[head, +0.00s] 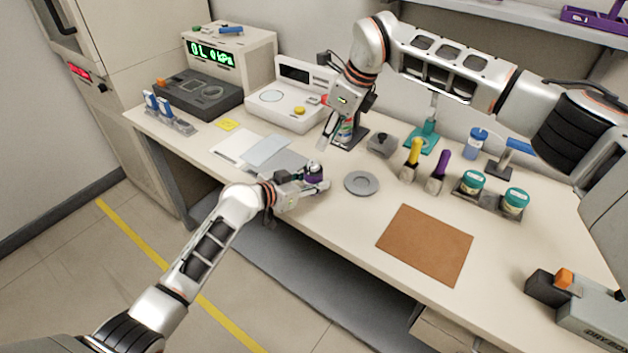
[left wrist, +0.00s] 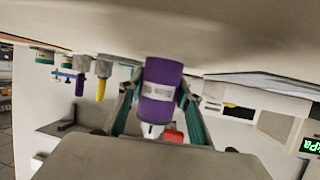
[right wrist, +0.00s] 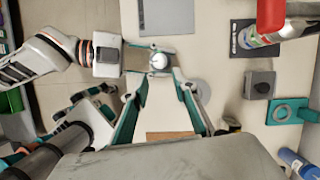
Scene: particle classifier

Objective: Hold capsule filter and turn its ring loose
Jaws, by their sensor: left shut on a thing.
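The capsule filter (head: 314,173) is a small purple cylinder with a pale band and a light top. It stands near the table's front edge. My left gripper (head: 307,183) is shut around its sides; in the left wrist view the purple body (left wrist: 162,82) sits between the two fingers. In the right wrist view I see its round white top (right wrist: 158,62) from above. My right gripper (right wrist: 157,88) is open and empty, pointing down toward the filter, with the top between its fingertips in the picture. I cannot make out the ring clearly.
A grey round disc (head: 361,183) lies right of the filter, and a brown mat (head: 425,243) further right. Grey and pale blue sheets (head: 267,151) lie behind left. A can (head: 345,132) on a dark base stands close behind my right gripper. Yellow- and purple-handled tools (head: 413,155) stand beyond.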

